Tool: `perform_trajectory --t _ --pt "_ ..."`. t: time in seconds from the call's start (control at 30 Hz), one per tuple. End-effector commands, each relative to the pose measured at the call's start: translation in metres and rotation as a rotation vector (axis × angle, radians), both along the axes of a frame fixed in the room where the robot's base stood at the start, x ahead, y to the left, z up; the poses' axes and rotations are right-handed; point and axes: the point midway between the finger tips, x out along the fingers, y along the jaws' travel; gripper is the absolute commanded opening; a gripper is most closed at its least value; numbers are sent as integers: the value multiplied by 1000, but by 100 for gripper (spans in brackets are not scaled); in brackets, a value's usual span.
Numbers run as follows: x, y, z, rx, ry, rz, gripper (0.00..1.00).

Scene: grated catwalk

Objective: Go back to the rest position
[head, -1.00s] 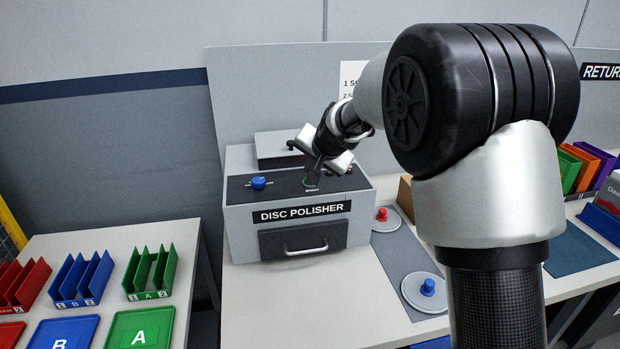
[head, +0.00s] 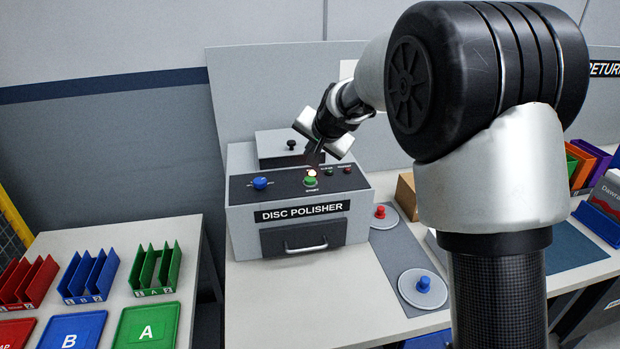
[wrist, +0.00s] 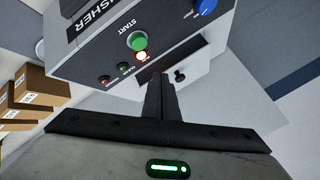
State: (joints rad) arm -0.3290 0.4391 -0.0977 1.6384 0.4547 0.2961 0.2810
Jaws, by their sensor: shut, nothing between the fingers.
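My gripper (head: 314,160) is shut and empty, just above the control panel of the disc polisher (head: 288,238). In the wrist view its closed fingers (wrist: 160,92) point toward the panel, apart from the green START button (wrist: 136,40). That button also shows in the head view (head: 310,181), below the fingertips. A lamp next to the button glows whitish (wrist: 141,57). My arm hides part of the back panel and the table to the right.
A blue knob (head: 260,183) is on the polisher's left. Discs with a red knob (head: 380,212) and a blue knob (head: 423,284) lie on a grey strip to the right. Red, blue and green racks (head: 156,270) stand on the left table. Cardboard boxes (wrist: 35,90) show in the wrist view.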

Motion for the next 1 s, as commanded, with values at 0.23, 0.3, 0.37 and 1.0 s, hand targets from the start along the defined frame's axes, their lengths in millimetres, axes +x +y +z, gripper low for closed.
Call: perform_trajectory --t 0.23,0.3,0.37,1.0 --pt "-1 -1 2 -1 0 1 0" --pt "-7 -6 10 -7 -1 6 0" --pt "-19 -15 23 -19 1 16 0" --pt "-359 -176 96 -436 151 241 0"
